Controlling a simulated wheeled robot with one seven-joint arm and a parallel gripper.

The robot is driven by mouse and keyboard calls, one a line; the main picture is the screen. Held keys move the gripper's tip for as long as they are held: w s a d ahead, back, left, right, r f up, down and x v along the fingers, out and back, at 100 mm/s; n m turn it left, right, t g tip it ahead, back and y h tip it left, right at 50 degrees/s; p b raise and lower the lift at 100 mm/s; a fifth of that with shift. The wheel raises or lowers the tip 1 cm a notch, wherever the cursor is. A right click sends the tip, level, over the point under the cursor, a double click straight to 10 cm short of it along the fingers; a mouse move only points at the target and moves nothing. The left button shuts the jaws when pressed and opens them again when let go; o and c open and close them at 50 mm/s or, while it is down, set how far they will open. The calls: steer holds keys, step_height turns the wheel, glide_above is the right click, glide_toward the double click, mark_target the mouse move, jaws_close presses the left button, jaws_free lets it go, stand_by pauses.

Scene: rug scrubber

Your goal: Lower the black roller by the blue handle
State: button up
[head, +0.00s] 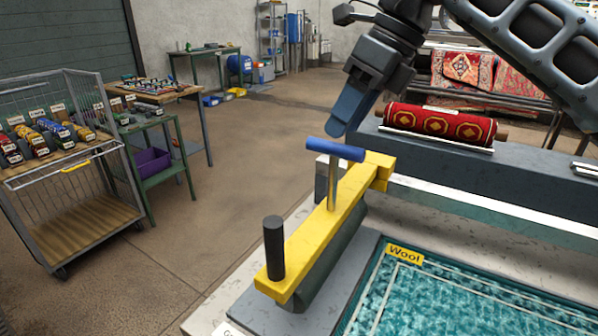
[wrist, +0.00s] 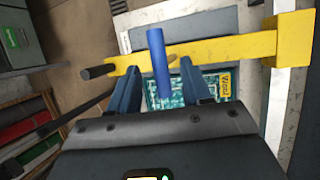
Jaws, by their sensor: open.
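The blue handle (head: 335,150) is a crossbar on top of an upright metal rod, which rises from a yellow beam (head: 318,237). A long dark body under the beam, apparently the black roller (head: 338,258), runs along its length beside the blue-green wool rug (head: 450,300). My gripper (head: 340,130) is open, just above the handle in the head view. In the wrist view, the blue handle (wrist: 158,62) lies between the two spread fingers of my gripper (wrist: 160,75), with a gap on each side. Contact cannot be told.
A black upright post (head: 273,248) stands on the beam's near end. A rolled red rug (head: 438,124) lies on the grey ledge behind. The floor between cart and machine is clear.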

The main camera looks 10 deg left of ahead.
steer(key=p, duration=0.1)
glide_above(331, 202)
steer(key=w+a, duration=0.1)
steer(key=a, duration=0.1)
step_height(331, 202, down, 7)
steer(key=shift+d+r, duration=0.1)
jaws_close()
stand_by(0.3)
